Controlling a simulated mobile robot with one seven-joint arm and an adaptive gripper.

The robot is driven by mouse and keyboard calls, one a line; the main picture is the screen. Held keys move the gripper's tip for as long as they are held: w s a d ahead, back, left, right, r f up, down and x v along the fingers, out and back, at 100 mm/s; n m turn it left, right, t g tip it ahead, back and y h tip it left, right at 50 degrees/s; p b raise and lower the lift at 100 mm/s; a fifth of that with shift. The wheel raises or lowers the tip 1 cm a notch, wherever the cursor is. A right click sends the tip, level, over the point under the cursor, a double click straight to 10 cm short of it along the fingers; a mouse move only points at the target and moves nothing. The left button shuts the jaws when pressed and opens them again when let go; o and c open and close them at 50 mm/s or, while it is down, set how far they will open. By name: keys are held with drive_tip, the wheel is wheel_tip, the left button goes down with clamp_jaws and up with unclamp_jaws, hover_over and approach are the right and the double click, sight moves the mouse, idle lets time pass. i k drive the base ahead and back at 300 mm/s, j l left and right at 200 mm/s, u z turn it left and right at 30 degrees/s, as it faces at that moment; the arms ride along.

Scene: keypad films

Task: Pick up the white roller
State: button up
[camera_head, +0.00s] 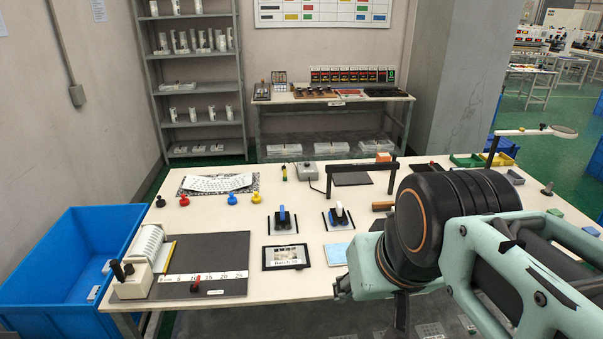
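Two small hand rollers stand on dark stands near the middle of the white table (215,218). The right one (338,215) shows white with a blue part and looks like the white roller. The left one (283,217) looks mostly blue. My arm fills the right foreground, its thick dark joint in front of the table's right part. My gripper is mostly hidden by the arm; a dark piece below it may be a finger. Nothing of mine touches either roller.
A black bracket frame (345,167) stands behind the rollers. A framed card (286,256) and blue pad (336,253) lie in front. A dark board (215,250) lies left, beside a blue crate (70,255). Red, blue and yellow knobs stand behind left.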

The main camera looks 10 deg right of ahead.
sight(338, 214)
drive_tip(key=i+z, duration=0.2)
drive_tip(key=i, duration=0.35)
drive_tip(key=i+j+z, duration=0.2)
drive_tip(key=i, duration=0.3)
